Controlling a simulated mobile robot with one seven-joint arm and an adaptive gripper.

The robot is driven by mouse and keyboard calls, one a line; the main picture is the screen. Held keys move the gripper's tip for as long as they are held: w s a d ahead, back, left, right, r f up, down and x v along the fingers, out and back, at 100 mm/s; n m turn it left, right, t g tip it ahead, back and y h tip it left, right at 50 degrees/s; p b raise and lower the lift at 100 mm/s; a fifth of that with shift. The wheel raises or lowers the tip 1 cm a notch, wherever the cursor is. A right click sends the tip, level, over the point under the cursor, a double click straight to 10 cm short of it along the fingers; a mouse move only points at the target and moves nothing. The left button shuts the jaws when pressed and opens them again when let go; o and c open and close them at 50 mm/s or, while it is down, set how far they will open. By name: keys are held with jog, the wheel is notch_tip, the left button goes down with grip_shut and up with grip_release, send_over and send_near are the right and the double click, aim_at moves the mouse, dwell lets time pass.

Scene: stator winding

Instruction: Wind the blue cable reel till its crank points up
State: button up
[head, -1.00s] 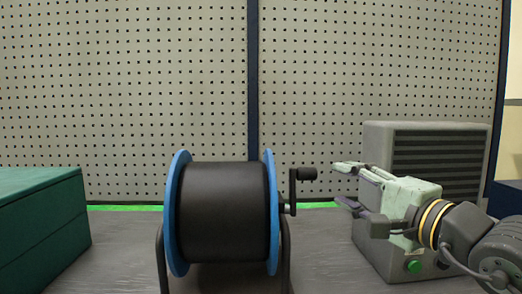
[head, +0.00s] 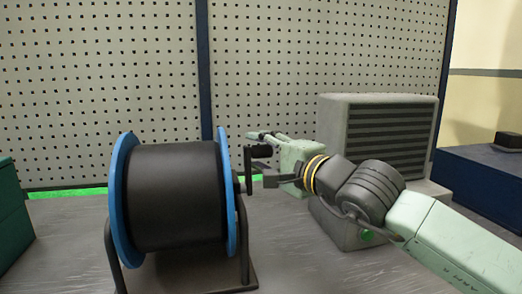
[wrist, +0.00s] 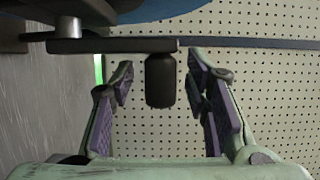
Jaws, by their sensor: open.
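The cable reel has blue flanges (head: 122,200) and a black drum (head: 176,197), and sits on a dark stand on the table, left of centre in the head view. Its black crank arm (head: 249,172) is on the right side and looks upright or nearly so, with the handle (head: 262,151) at its upper end, pointing right. In the wrist view the crank arm (wrist: 110,46) runs across the top and the handle (wrist: 160,82) hangs between the fingers. My gripper (wrist: 160,74) is open around the handle, with a gap on both sides. It also shows in the head view (head: 258,158).
A teal box (head: 12,215) is at the left edge. A pegboard (head: 90,90) closes off the back. The table (head: 310,270) is bare in front.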

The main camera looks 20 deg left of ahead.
jog(key=shift+w+a, duration=0.15)
jog(key=shift+a, duration=0.1)
jog(key=shift+c, duration=0.6)
grip_shut()
jog(key=shift+f, duration=0.1)
